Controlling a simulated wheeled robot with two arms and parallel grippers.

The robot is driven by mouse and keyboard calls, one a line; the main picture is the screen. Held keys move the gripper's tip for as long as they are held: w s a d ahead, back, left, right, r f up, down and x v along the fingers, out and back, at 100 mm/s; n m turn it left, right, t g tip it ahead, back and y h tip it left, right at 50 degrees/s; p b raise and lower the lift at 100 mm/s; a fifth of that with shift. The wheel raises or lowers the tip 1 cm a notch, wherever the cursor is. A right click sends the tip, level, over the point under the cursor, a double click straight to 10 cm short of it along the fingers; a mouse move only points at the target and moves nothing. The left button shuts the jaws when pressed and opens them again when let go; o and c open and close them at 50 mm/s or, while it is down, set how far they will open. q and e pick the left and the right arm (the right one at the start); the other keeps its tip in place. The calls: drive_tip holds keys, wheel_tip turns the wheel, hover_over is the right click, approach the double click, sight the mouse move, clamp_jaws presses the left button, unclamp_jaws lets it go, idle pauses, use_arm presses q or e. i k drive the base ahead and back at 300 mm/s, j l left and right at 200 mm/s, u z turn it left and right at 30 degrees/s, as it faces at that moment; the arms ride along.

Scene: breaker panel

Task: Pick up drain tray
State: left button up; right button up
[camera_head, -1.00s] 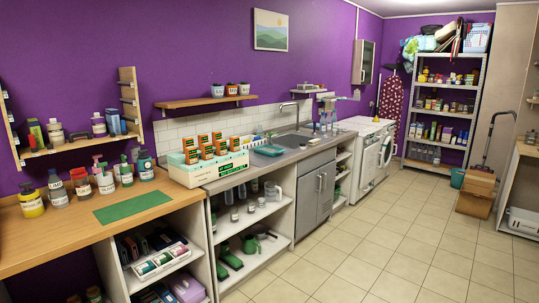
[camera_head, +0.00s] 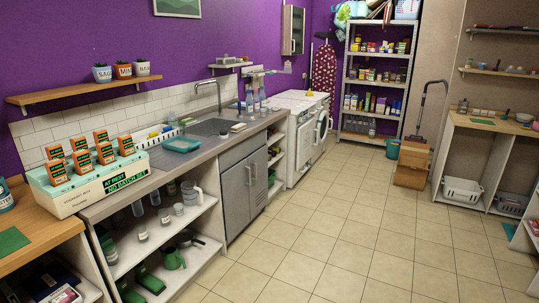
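A shallow teal tray (camera_head: 182,145) lies on the grey counter just left of the sink (camera_head: 214,127); it looks like the drain tray. A white rack (camera_head: 152,142) with small coloured items stands behind it against the tiles. Neither of my grippers is in view.
A white box with several orange-and-green packets (camera_head: 95,198) stands on the counter at the left. Open shelves (camera_head: 165,240) with green cans and jugs are below. A grey cabinet (camera_head: 243,192) and white washing machines (camera_head: 305,140) follow. The tiled floor (camera_head: 320,235) is clear.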

sight(184, 146)
drive_tip(key=i, duration=0.65)
drive_tip(key=i+l+u, duration=0.1)
drive_tip(key=i, duration=0.6)
drive_tip(key=i+l+u, duration=0.1)
drive_tip(key=i, duration=0.55)
